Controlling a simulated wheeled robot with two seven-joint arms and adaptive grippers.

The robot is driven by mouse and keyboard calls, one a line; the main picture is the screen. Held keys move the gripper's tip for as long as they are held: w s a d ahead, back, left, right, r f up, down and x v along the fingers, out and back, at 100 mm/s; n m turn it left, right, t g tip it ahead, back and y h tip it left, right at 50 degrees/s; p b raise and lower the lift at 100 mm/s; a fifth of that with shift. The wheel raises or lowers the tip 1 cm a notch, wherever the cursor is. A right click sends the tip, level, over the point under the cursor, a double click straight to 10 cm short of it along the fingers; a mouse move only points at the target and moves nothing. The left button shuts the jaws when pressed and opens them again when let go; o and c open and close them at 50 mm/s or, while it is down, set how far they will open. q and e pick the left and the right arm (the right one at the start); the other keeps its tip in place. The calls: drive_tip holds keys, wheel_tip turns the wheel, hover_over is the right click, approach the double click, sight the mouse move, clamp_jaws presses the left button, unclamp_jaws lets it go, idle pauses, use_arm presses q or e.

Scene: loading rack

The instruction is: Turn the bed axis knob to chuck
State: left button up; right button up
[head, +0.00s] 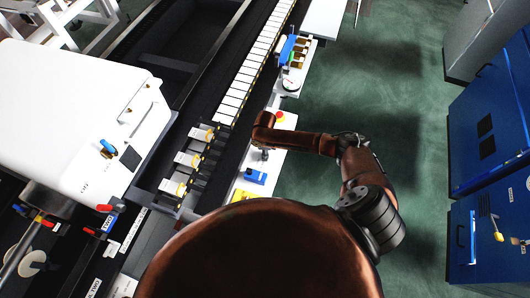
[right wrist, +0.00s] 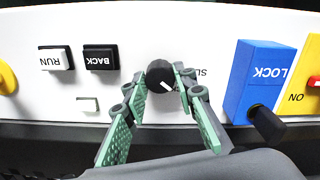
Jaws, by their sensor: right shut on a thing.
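A round black knob (right wrist: 158,74) with a white pointer line sits on a white control panel (right wrist: 200,25). In the right wrist view its line points down and to the right. My right gripper (right wrist: 159,80) has its two green-padded fingers on either side of the knob, shut on it. The label beside the knob is mostly covered by a finger; only letters like "SL" show, so I cannot read which axis or setting it names. In the head view my right arm reaches over the panel (head: 284,130) and hides the knob. My left gripper is not in view.
Near the knob are a white RUN button (right wrist: 55,58), a black BACK button (right wrist: 101,57) and a blue LOCK box (right wrist: 262,75) with a black lever (right wrist: 266,125). A red button (head: 280,117) stands by my arm. Green floor (head: 390,90) is open to the right, before blue cabinets (head: 490,130).

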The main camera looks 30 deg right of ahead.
drive_tip(key=shift+s+d+f, duration=0.1)
idle(0.3)
drive_tip(key=o, duration=1.1)
drive_tip(key=shift+o, duration=0.3)
wheel_tip(320, 180, up, 12)
